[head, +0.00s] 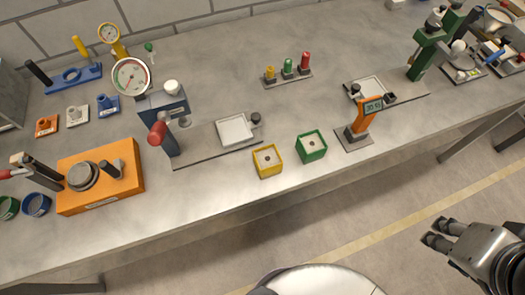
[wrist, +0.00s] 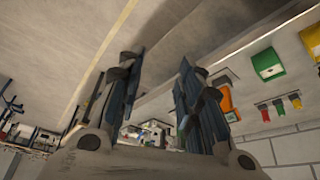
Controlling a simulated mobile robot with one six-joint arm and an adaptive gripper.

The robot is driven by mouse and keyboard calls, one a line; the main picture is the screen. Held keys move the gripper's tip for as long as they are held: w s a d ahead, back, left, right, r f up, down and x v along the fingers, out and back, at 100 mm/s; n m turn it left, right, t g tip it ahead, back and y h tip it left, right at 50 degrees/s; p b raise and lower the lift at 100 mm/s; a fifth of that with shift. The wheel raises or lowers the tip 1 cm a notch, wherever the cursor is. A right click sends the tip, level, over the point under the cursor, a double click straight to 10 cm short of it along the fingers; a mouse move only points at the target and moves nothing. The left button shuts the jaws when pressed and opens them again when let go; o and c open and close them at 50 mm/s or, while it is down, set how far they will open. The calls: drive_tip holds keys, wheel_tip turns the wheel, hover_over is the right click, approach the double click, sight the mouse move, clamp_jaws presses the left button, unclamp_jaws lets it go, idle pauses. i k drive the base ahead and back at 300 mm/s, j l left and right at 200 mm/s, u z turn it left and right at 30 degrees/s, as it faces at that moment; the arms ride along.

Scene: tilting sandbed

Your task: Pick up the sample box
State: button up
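Two small open-topped boxes stand side by side near the front edge of the bench: a yellow box (head: 267,161) and a green box (head: 311,146). I cannot tell which one is the sample box. The wrist view also shows the yellow box (wrist: 267,64) and the green box (wrist: 312,42), upside down at the upper right. My gripper (head: 438,232) is off the bench, over the floor at the lower right, well apart from both boxes. In the wrist view my gripper (wrist: 158,75) has its fingers spread with nothing between them.
The bench (head: 235,188) has a bare strip along its front. An orange device with a display (head: 365,118) stands right of the green box. A plate with a white tray (head: 235,131) lies behind the yellow box. An orange block (head: 125,160) sits at left.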

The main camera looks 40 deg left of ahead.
sight(311, 147)
drive_tip(key=u, duration=1.85)
drive_tip(key=i+l+z, duration=0.25)
drive_tip(key=k+l, duration=0.05)
drive_tip(key=k, duration=0.05)
